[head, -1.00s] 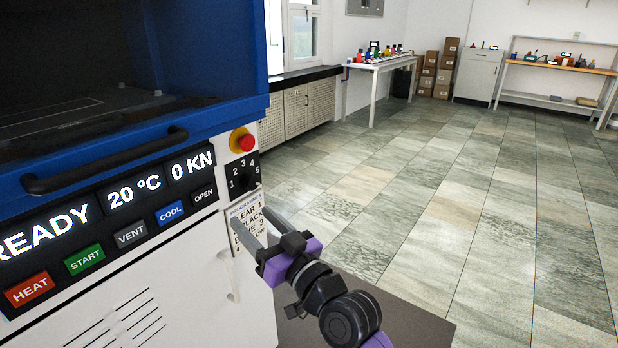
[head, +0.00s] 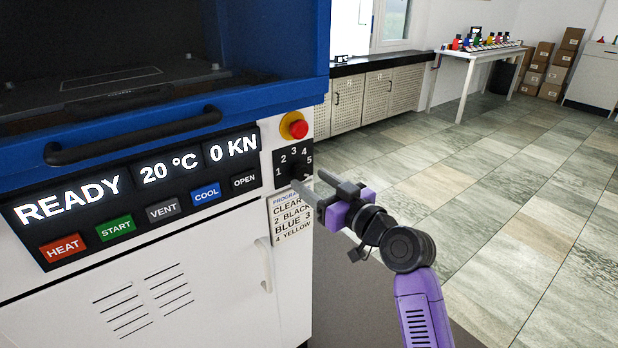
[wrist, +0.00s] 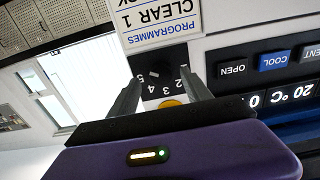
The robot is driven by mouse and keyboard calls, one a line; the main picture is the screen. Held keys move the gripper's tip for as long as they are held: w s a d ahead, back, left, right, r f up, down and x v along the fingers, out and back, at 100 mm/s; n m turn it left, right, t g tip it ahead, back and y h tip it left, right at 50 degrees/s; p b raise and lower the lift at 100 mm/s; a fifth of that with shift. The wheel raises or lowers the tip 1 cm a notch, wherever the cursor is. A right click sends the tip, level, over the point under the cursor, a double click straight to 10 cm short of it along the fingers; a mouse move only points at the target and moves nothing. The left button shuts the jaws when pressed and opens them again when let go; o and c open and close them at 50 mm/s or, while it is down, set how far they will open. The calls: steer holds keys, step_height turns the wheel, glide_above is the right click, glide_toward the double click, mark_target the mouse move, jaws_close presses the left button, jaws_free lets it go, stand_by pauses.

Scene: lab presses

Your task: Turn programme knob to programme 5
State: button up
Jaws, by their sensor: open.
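The programme dial (head: 293,160) is a black square plate with white numbers 1 to 5, on the right edge of the press front. The dark knob at its centre is mostly hidden by my fingertips in the head view, and its pointer direction cannot be told. My gripper (head: 308,178) is open, its two grey fingers reaching to the lower right part of the dial. In the wrist view the dial (wrist: 155,88) appears upside down between the fingers of my gripper (wrist: 160,75). I cannot tell whether they touch the knob.
A red stop button on a yellow base (head: 294,126) sits just above the dial. A programme list (head: 291,213) is below it. The press display (head: 130,185) and its buttons are to the left. A door handle (head: 264,264) is lower down. Open floor lies to the right.

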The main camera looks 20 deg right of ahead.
mark_target(299, 171)
steer(key=shift+x, duration=1.25)
jaws_close()
steer(key=shift+m, duration=0.3)
steer(key=m+p, duration=0.1)
steer(key=m, duration=0.2)
steer(key=shift+a+p, duration=0.1)
steer(key=shift+p, duration=0.25)
steer(key=shift+m+p, duration=0.85)
steer(key=shift+m, duration=1.25)
steer(key=shift+s, duration=0.1)
